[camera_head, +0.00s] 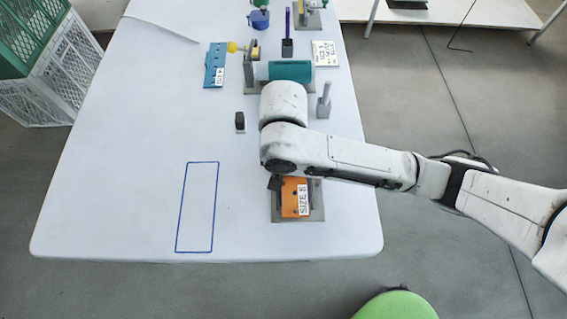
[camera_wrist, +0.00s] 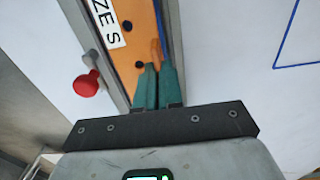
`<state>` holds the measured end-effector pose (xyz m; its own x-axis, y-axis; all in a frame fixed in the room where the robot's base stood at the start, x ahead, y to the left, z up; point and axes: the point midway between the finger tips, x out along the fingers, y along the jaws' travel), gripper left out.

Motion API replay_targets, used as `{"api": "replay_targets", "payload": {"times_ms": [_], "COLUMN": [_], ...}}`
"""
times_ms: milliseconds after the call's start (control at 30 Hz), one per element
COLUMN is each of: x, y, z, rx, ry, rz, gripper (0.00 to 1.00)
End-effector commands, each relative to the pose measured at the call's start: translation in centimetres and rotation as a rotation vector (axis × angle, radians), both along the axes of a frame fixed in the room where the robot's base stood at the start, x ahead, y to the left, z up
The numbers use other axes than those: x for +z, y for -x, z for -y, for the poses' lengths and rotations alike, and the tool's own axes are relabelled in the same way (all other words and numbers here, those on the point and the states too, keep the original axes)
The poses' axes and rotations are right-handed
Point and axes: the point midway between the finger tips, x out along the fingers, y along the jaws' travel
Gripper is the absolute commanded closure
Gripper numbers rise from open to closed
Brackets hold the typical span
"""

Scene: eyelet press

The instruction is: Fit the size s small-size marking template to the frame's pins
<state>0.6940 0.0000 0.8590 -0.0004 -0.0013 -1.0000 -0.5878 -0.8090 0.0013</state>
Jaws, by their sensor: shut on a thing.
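The orange size S marking template (camera_head: 290,203) lies over the grey frame (camera_head: 317,214) near the table's front right, with a white "SIZE S" label; whether it is fully seated cannot be told. In the wrist view the orange template (camera_wrist: 143,28) shows dark holes along its face and an upright orange tab. My gripper (camera_wrist: 158,68), with teal fingers, is shut on this tab. A red knob (camera_wrist: 87,84) on a short metal stem sits at the frame's left side. No pin can be made out clearly; my arm hides part of the frame in the head view.
A blue outlined rectangle (camera_head: 197,207) on the table is empty.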

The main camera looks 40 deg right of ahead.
Motion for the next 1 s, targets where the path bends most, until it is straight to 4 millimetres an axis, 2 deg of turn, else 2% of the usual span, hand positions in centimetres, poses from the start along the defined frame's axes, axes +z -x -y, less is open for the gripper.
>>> {"api": "replay_targets", "payload": {"times_ms": [67,100,367,667,1000], "x": [0.0,0.0,0.0,0.2,1.9], "y": [0.0,0.0,0.0,0.0,0.0], "z": [0.0,0.0,0.0,0.0,0.0], "rx": [0.000,0.000,0.000,0.000,-0.001], "ry": [0.000,0.000,0.000,0.000,-0.001], "rz": [0.000,0.000,0.000,0.000,-0.001], "gripper": [1.00,0.90,0.65,0.64,0.64]}}
